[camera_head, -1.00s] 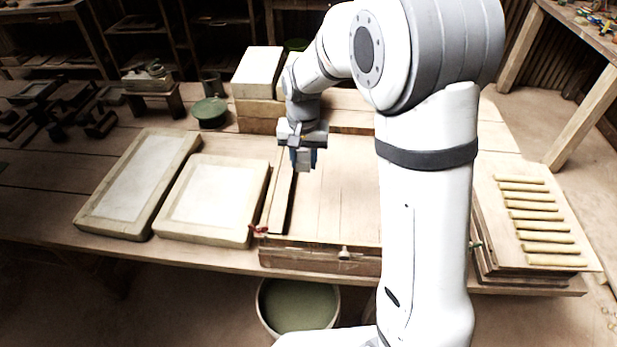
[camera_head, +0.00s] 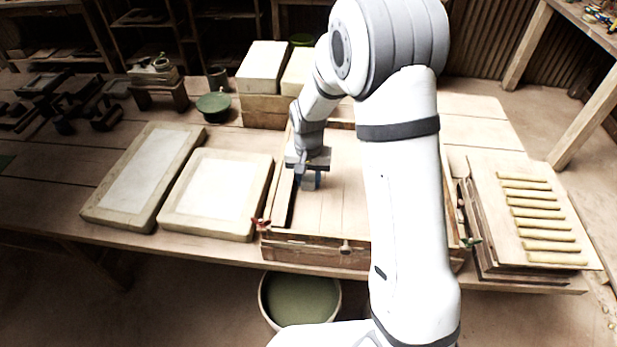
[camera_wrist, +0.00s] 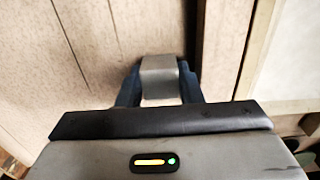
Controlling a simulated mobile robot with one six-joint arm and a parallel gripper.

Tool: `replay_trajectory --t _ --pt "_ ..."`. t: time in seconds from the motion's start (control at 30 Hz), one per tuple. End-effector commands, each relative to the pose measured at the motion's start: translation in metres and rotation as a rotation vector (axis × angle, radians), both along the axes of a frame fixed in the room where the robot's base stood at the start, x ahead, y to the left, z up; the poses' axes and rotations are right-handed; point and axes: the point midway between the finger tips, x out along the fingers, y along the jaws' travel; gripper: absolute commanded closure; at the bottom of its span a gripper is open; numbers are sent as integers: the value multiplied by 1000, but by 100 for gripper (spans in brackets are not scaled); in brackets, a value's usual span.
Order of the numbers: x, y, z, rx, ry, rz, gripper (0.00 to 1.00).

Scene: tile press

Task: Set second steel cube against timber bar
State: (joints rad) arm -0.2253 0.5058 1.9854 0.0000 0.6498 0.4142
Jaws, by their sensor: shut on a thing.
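My gripper (camera_head: 309,181) is shut on a grey steel cube and is low over the wooden press bed (camera_head: 345,205), near its left side. In the wrist view, the cube (camera_wrist: 159,76) sits between the two blue fingers (camera_wrist: 188,82). In the head view the timber bar (camera_head: 284,205) lies along the left of the bed, left of my gripper. I cannot tell whether the cube touches the bed. No other steel cube shows.
Two framed white slabs (camera_head: 218,194) lie left of the press. Pale blocks (camera_head: 263,66) stand behind it. A board with several rolls (camera_head: 541,221) is at the right. A green-filled tub (camera_head: 300,300) stands below the table edge. My arm hides the bed's right part.

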Motion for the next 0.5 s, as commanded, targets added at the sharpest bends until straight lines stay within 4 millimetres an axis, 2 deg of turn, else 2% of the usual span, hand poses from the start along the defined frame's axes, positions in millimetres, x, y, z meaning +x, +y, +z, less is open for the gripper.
replay_trajectory --t 0.03,0.07,0.1,0.17,0.37,0.5 --pt "0 0 -3 0 0 0 100" --pt "0 0 -2 0 0 0 65" --pt "0 0 -2 0 0 0 62" --pt "0 0 -2 0 0 -1 58" --pt "0 -1 -1 0 0 -1 58" --pt "1 -1 7 1 -2 -1 58"
